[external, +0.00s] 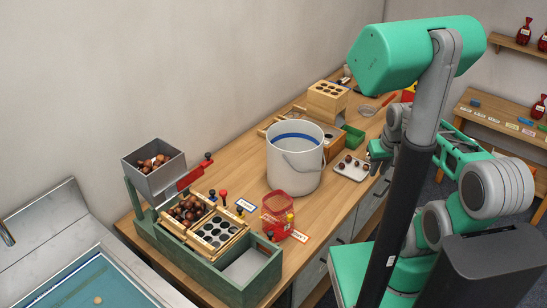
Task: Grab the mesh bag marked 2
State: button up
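A red mesh bag (277,208) stands on the wooden worktop beside the green wooden station, with a small printed card (299,236) at its foot. More red bags sit at the right: some on the upper shelf (526,31) and one on the lower side table (539,107). I cannot read a number 2 on any bag. My gripper (376,152) seems to be the small end piece past my wrist, near the white tray; it is partly hidden by my own body. Its fingers are too small to judge, and I see no bag at it.
A white bucket (294,172) stands mid-worktop. The green station (262,272) holds chestnuts and a plate with holes, below a grey hopper (155,183). A white tray (351,167) with chestnuts and a wooden block (328,96) stand farther back. A sink (75,290) is at lower left.

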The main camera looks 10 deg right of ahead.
jog(key=o, duration=1.7)
jog(key=shift+o, duration=0.2)
